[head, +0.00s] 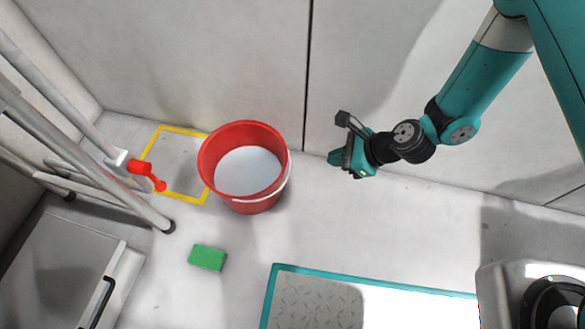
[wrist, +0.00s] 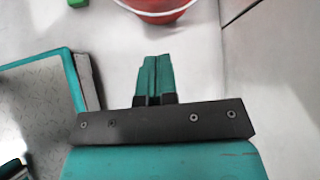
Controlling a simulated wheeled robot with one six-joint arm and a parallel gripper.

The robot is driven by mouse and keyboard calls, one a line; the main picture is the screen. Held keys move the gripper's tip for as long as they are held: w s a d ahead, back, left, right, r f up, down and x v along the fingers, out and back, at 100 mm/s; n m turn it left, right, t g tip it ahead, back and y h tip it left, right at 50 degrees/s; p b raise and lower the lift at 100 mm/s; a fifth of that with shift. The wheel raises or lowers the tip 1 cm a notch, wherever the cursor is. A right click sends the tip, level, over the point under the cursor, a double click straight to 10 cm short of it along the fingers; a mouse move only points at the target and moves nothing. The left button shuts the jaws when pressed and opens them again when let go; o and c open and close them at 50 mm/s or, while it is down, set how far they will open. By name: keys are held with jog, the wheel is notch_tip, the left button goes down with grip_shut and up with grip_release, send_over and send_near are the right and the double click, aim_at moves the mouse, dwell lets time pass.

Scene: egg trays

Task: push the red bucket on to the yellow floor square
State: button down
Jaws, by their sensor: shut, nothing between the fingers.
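The red bucket (head: 256,204) stands upright on the grey floor in the head view, with a pale inside and a white handle along its right rim. The yellow floor square (head: 183,200) is a yellow outline just left of the bucket. The bucket hides part of the square's right side. My gripper (head: 335,158) is to the right of the bucket, apart from it, with its fingers shut and empty. In the wrist view my gripper (wrist: 157,60) points toward the bucket (wrist: 155,12), whose lower part shows at the top edge with a gap of floor between.
A green block (head: 207,258) lies on the floor below the bucket. A grey metal frame with a red-handled part (head: 146,173) stands at the left, reaching over the square. A wall runs behind the bucket. A teal-edged platform (head: 372,284) is at the bottom.

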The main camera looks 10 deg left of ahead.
jog(key=w+a+f+m+b, duration=0.1)
jog(key=a+f+b, duration=0.7)
jog(key=a+f, duration=0.2)
jog(key=shift+w+a+m, duration=0.2)
jog(key=shift+a+m, duration=0.1)
jog(key=shift+a+r, duration=0.1)
